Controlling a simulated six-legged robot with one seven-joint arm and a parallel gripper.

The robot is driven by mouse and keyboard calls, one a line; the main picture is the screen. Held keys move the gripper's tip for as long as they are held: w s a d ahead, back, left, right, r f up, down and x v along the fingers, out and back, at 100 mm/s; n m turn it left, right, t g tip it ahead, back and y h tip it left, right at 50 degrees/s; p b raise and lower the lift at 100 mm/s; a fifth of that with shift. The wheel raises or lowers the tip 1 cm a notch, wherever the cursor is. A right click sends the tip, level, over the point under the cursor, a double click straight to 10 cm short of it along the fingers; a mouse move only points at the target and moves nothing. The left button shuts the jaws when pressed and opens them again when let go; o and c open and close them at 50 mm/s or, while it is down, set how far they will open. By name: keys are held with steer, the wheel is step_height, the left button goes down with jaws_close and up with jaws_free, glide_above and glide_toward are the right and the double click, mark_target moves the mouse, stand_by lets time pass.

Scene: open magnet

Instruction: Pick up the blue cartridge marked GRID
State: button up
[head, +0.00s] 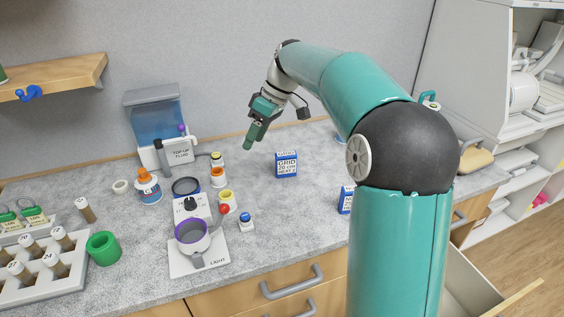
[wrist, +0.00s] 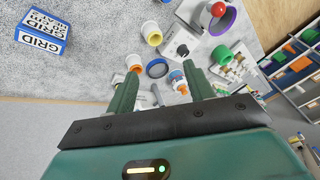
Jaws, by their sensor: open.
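The blue cartridge marked GRID (head: 286,172) stands upright on the grey speckled counter, with a white label on its front. In the wrist view it shows at the upper left (wrist: 43,30), tilted in the picture and outside the space between my fingers. My gripper (head: 251,141) is in the air above the counter, up and to the left of the cartridge in the head view, apart from it. Its two green fingers are open in the wrist view (wrist: 161,84), with nothing held between them.
Another blue box (head: 346,200) is partly hidden behind my arm. Bare counter surrounds the GRID cartridge. A drawer (head: 480,285) is open at right.

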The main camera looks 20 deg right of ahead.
steer(key=w+d+f+n+y, duration=0.2)
steer(key=w+d, duration=0.2)
steer(key=w, duration=0.1)
steer(key=n+t+y, duration=0.1)
steer(key=n+y, duration=0.4)
steer(key=y, duration=0.1)
glide_toward(276, 160)
steer(key=shift+w+a+f, duration=0.2)
steer(key=shift+a+f, duration=0.3)
steer(key=shift+a, duration=0.1)
steer(key=shift+w+a+f, duration=0.2)
steer(key=shift+a+f, duration=0.35)
steer(key=shift+x, duration=2.55)
steer(key=shift+w+a+r+t, duration=0.1)
steer(key=shift+w+r+t, duration=0.05)
steer(key=shift+t, duration=0.15)
steer(key=c, duration=1.1)
